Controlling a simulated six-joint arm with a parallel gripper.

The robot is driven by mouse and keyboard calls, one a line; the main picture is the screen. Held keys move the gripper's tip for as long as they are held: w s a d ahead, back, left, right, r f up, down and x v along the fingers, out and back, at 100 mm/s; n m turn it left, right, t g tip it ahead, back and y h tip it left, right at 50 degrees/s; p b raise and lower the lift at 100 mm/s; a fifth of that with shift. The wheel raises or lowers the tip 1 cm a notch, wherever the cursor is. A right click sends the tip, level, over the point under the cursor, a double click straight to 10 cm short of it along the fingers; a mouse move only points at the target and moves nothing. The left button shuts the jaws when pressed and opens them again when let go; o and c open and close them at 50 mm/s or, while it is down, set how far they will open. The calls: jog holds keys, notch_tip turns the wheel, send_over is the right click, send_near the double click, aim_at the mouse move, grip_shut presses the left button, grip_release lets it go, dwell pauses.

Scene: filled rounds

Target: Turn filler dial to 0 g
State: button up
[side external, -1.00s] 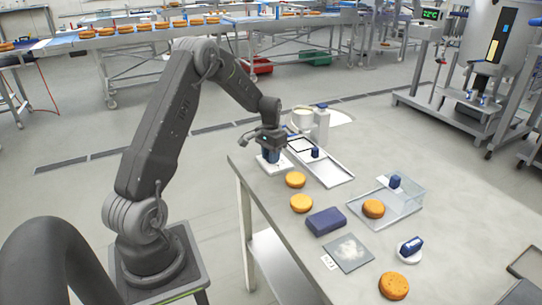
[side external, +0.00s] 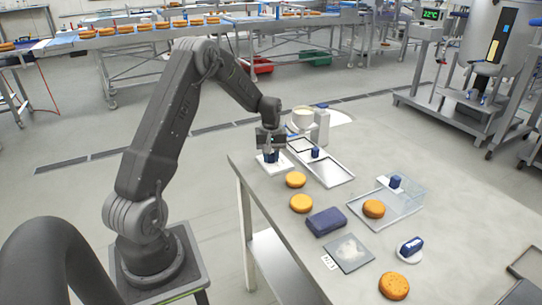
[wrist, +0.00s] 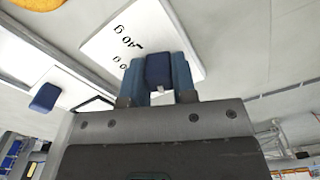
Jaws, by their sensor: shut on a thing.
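The filler dial is a white plate (side external: 275,166) with a dark blue knob (wrist: 158,70), at the table's far left corner in the side view. My gripper (wrist: 157,78) points down at it, its blue fingers on either side of the knob and shut on it. In the wrist view the plate (wrist: 103,50) shows a "40 g" mark and a second mark close to the left finger, partly hidden. A small white mark shows at the knob's near end. The rest of the scale is hidden behind my gripper, and I cannot tell the exact setting.
A white filler with a bowl (side external: 302,118) stands just behind the dial. A metal tray (side external: 328,174) with a blue handle lies to its right. Orange rounds (side external: 296,180), a navy block (side external: 326,221) and a clear-lidded tray (side external: 374,225) lie nearer the front.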

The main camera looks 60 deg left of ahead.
jog(key=shift+n, duration=0.7)
jog(key=o, duration=0.9)
jog(key=shift+r, duration=0.1)
notch_tip(320, 180, up, 14)
jog(key=shift+f, duration=0.15)
